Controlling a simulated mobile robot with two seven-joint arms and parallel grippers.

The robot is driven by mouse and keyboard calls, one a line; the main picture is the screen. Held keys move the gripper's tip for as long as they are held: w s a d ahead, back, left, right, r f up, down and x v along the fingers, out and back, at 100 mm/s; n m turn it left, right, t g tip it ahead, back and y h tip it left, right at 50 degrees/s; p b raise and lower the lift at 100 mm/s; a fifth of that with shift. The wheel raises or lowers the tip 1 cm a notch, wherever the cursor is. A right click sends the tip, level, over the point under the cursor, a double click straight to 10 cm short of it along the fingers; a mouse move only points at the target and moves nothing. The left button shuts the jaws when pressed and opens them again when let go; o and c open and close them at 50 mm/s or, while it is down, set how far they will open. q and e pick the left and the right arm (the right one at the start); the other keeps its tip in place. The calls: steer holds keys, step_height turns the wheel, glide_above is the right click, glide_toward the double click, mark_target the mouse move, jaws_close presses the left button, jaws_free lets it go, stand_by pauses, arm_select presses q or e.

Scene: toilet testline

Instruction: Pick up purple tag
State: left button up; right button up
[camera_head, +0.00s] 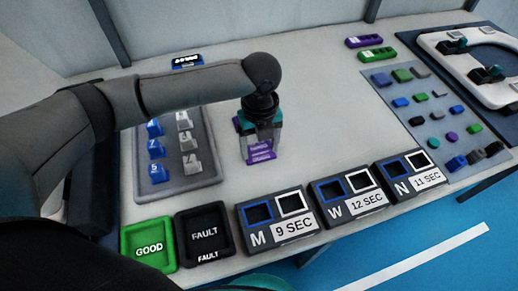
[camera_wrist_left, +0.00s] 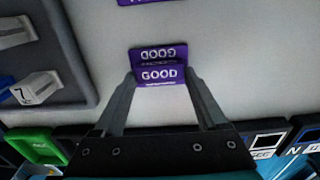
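A purple tag (camera_head: 261,153) stands on the white table near the middle of the head view. In the left wrist view the tag (camera_wrist_left: 159,73) reads "GOOD" on its two visible faces. My left gripper (camera_head: 262,146) points down over it. In the left wrist view the fingers of the gripper (camera_wrist_left: 161,76) are spread, one at each side of the tag. I cannot tell whether they touch it. Another purple piece (camera_wrist_left: 150,2) is cut off at the top of the left wrist view. My right gripper is not in view.
A grey tray (camera_head: 205,172) with blue and white numbered pieces is left of the gripper. Green GOOD (camera_head: 149,244) and black FAULT (camera_head: 204,233) bins and timed boxes (camera_head: 278,219) line the front edge. Small parts lie on a mat (camera_head: 425,117) at right.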

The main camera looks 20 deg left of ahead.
arm_select(q)
steer(key=c, duration=0.7)
steer(key=shift+r, duration=0.1)
steer(key=shift+c, duration=0.2)
